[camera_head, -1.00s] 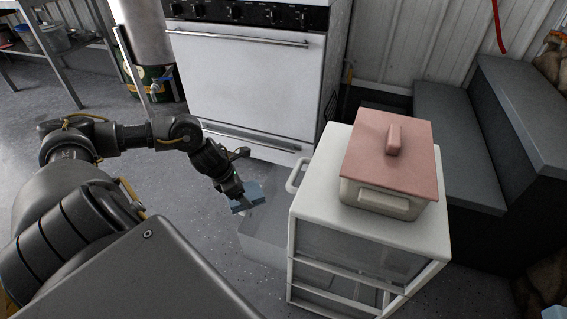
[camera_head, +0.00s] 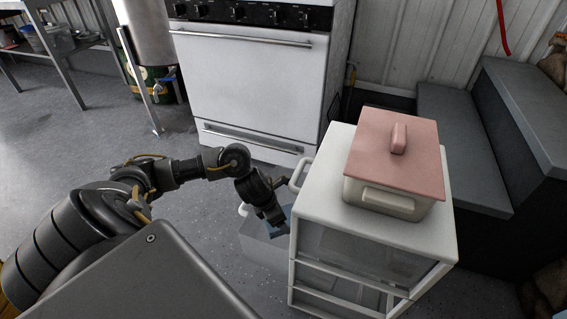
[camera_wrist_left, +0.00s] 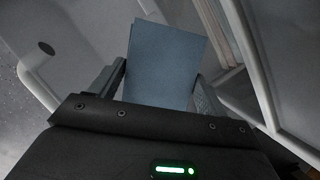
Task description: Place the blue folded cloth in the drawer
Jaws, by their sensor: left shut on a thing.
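The blue folded cloth (camera_wrist_left: 163,62) is held between the fingers of my left gripper (camera_wrist_left: 160,88) in the left wrist view. In the head view my left gripper (camera_head: 276,222) is low beside the white drawer unit, and a part of the cloth (camera_head: 287,210) shows there. The pulled-out translucent drawer (camera_head: 262,240) is on the unit's left side, and the gripper is above it. I cannot tell how deep the cloth sits relative to the drawer's rim. My right gripper is not in view.
The white drawer unit (camera_head: 318,215) carries a pot with a pink lid (camera_head: 395,150). A white handle (camera_head: 300,176) sticks out by its upper left side. A white stove (camera_head: 250,85) stands behind. Dark steps (camera_head: 462,150) are at the right. Grey floor is clear at left.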

